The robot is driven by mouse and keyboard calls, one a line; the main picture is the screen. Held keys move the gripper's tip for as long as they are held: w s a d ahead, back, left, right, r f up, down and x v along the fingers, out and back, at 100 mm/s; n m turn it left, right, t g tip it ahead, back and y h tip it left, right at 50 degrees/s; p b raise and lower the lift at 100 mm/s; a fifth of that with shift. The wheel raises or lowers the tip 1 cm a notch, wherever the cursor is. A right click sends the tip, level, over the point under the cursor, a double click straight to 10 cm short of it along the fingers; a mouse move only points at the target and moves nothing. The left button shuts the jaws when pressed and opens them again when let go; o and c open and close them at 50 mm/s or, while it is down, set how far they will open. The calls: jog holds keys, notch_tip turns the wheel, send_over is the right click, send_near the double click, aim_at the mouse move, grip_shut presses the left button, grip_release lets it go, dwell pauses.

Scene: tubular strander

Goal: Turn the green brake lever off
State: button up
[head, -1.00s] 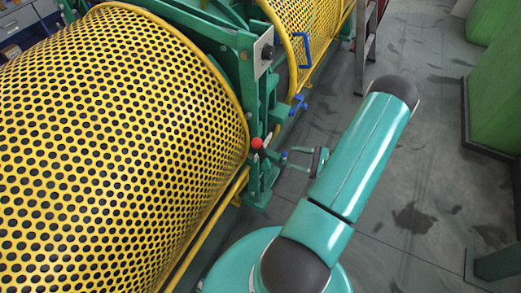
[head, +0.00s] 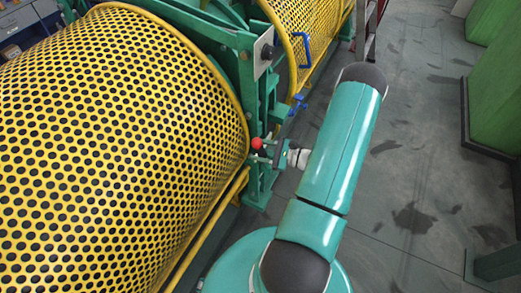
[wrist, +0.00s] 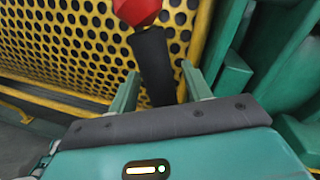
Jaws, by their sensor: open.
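The brake lever shows as a red knob (head: 257,143) on a dark handle beside the green machine frame. In the wrist view its red knob (wrist: 137,10) is at the top edge, with the black handle (wrist: 153,58) running down below it. My gripper (wrist: 160,82) is open, with one green finger on each side of the black handle's lower part. I cannot tell whether either finger touches it. In the head view my gripper (head: 268,150) is at the lever, just right of the knob, partly hidden by my arm. The lever's pivot is hidden.
A large yellow perforated guard (head: 110,130) fills the left. The green upright frame (head: 245,80) stands behind the lever. Blue handles (head: 300,48) are on the farther yellow guard. Open grey floor (head: 410,180) lies to the right, with a green cabinet (head: 495,100) beyond.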

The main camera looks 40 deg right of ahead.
grip_shut()
jog(key=shift+d, duration=0.1)
jog(key=w+d+m, duration=0.1)
jog(key=d, duration=0.1)
jog(key=w+d+r+m, duration=0.1)
jog(key=d, duration=0.2)
jog(key=w+d+m+t, duration=0.1)
jog(key=d, duration=0.2)
jog(key=shift+d+r+m, duration=0.1)
jog(key=shift+r+m, duration=0.2)
jog(key=shift+r, duration=0.05)
jog(key=w+d+f+m, duration=0.1)
jog(key=d+m, duration=0.1)
jog(key=d, duration=0.3)
jog(key=w+d+m+t, duration=0.1)
jog(key=w+d+m, duration=0.1)
jog(key=d, duration=0.3)
jog(key=shift+w+f+m, duration=0.2)
jog(key=shift+f+m, duration=0.15)
jog(key=shift+m, duration=0.15)
